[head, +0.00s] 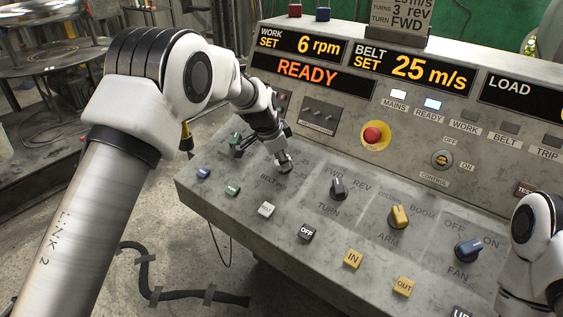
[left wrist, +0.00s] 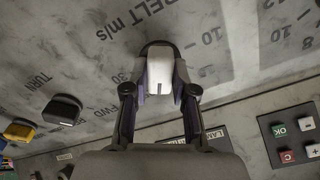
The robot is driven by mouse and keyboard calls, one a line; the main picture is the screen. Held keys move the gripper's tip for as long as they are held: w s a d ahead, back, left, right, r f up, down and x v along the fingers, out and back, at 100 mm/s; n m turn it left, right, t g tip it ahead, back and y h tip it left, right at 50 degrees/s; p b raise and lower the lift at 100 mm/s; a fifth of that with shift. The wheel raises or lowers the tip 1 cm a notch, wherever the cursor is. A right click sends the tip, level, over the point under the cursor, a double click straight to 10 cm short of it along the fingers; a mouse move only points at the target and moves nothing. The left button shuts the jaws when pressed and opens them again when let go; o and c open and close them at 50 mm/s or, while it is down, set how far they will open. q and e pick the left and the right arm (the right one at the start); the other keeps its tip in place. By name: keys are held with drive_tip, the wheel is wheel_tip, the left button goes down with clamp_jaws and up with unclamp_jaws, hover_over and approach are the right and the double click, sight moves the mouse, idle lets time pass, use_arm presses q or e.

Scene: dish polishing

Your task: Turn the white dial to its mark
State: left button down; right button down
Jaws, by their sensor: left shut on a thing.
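The white dial (left wrist: 160,70) shows in the left wrist view, between the two fingers of my left gripper (head: 284,161). The gripper is shut on it, a finger on each side. A short dark line shows on the dial's near face. Printed scale numbers surround it, with 30 to its left and 10 to its upper right, beside the label BELT m/s. In the head view the gripper hides most of the dial on the sloped panel. The BELT SET display (head: 412,66) reads 25 m/s. My right gripper is out of view.
To the right on the panel stand a black TURN knob (head: 338,188), a yellow ARM knob (head: 399,217) and a blue FAN knob (head: 468,250). Several push buttons, such as OFF (head: 306,232), line the front edge. A red emergency button (head: 373,135) is behind.

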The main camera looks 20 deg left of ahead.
use_arm(q)
drive_tip(key=shift+f+m+b, duration=0.15)
drive_tip(key=shift+m+b, duration=0.2)
drive_tip(key=shift+m, duration=0.95)
drive_tip(key=c, duration=1.1)
unclamp_jaws()
drive_tip(key=shift+o, duration=0.8)
drive_tip(key=shift+w, duration=0.1)
drive_tip(key=v, duration=1.2)
